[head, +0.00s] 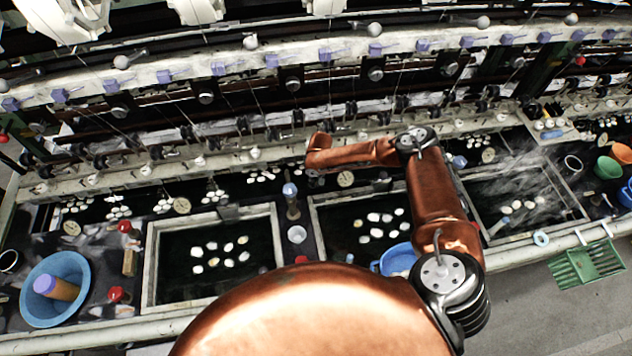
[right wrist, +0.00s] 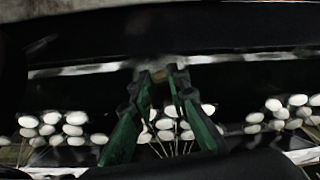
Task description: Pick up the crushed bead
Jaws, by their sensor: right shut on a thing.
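My right gripper (right wrist: 162,78) shows in the right wrist view with its two dark green fingers closing together at the tips. A small brownish piece (right wrist: 160,76), which I take for the crushed bead, sits between the fingertips; it is too small and blurred to make out its shape. The gripper is held above a dark basin, with white cocoons (right wrist: 165,124) showing below and between the fingers. In the head view my copper right arm reaches over the basins and bends left; its gripper end is hard to make out. My left gripper is not in view.
Framed dark basins (head: 277,240) with floating white cocoons (head: 212,246) line the front. A blue tub (head: 78,262) holding a purple-topped cylinder stands at left. A blue container (head: 398,258) is partly behind my arm. A green rack (head: 588,264) hangs at right. Reeling machinery runs behind.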

